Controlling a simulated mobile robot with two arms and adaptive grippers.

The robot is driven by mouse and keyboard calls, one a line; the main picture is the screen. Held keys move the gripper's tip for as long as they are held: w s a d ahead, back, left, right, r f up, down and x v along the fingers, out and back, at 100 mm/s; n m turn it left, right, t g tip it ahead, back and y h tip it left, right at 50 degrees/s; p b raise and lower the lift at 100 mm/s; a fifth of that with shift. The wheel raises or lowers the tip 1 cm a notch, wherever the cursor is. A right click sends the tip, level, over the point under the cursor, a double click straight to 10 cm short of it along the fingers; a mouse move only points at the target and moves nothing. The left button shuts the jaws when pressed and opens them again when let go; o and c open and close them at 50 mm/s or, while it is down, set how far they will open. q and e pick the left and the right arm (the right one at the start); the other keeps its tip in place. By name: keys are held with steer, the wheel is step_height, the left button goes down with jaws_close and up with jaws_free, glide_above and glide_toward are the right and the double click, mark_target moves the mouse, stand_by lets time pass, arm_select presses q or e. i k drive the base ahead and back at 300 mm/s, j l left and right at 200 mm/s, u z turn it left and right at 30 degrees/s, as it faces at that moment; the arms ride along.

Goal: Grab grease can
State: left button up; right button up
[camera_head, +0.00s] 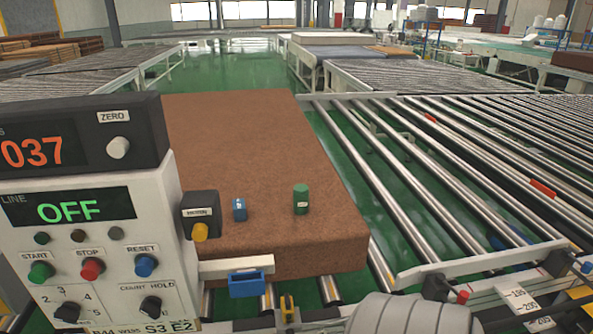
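A small green cylinder (301,199) with a pale label stands upright on top of the brown mattress block (262,130), near its front edge. It looks like the grease can, though its label is too small to read. A small blue item (239,209) sits to its left on the same block, apart from it. Neither of my grippers shows in the head view, and nothing touches the green cylinder.
A control panel (85,262) stands at the left, its displays reading 037 and OFF. A blue holder (247,284) hangs in front of the block. A roller conveyor (440,170) runs along the right. The block's top is mostly clear.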

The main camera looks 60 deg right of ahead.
mark_target(301, 191)
steer(key=z, duration=1.95)
